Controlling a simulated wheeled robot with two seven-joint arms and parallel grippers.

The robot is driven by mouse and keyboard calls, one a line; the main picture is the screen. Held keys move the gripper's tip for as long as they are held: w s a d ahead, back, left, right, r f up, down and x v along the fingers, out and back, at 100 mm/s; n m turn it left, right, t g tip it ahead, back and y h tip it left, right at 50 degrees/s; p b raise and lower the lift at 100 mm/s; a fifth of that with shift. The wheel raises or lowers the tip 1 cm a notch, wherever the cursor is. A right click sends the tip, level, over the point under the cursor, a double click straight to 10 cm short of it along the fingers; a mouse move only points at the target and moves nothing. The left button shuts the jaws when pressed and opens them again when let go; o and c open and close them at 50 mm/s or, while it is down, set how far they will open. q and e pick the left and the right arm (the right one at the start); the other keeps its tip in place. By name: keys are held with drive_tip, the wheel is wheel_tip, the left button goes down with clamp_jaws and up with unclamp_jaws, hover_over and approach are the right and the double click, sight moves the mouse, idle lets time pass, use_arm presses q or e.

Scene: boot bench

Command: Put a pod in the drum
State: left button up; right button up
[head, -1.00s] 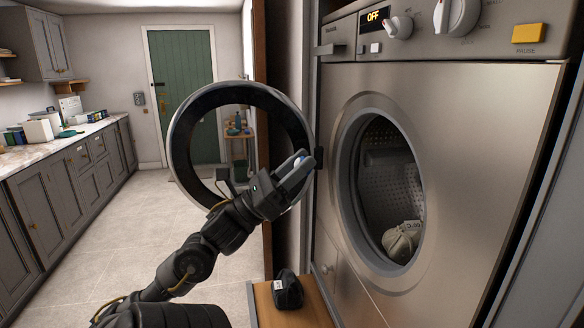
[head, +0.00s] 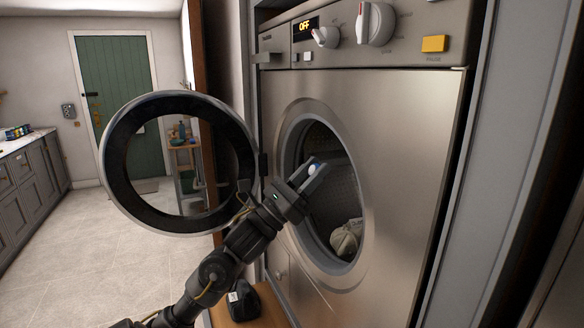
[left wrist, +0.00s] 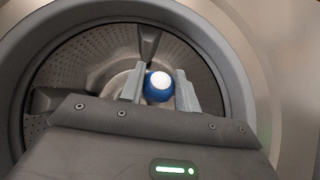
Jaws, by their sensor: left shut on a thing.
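My left gripper (head: 312,174) is shut on a small blue and white pod (head: 314,168), right at the mouth of the drum (head: 342,190). In the left wrist view the pod (left wrist: 159,86) sits between the two grey fingers, with the perforated drum wall (left wrist: 95,62) behind it. The washer's round door (head: 122,190) stands wide open to the left. A pale cloth bundle (head: 347,238) lies low inside the drum. My right gripper is not in view.
The steel washer front (head: 415,150) has a display reading OFF (head: 305,29), knobs and a yellow button (head: 435,43). A black object (head: 243,300) with a white label stands on a wooden surface below the door. The tiled floor (head: 110,260) at left is clear.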

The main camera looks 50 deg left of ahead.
use_arm(q)
drive_tip(key=w+d+f+b, duration=0.1)
drive_tip(key=w+d, duration=0.1)
drive_tip(key=w, duration=0.4)
drive_tip(key=w+d+f+b, duration=0.2)
drive_tip(key=w, duration=0.3)
drive_tip(key=shift+w+f, duration=0.25)
drive_tip(key=shift+w, duration=0.15)
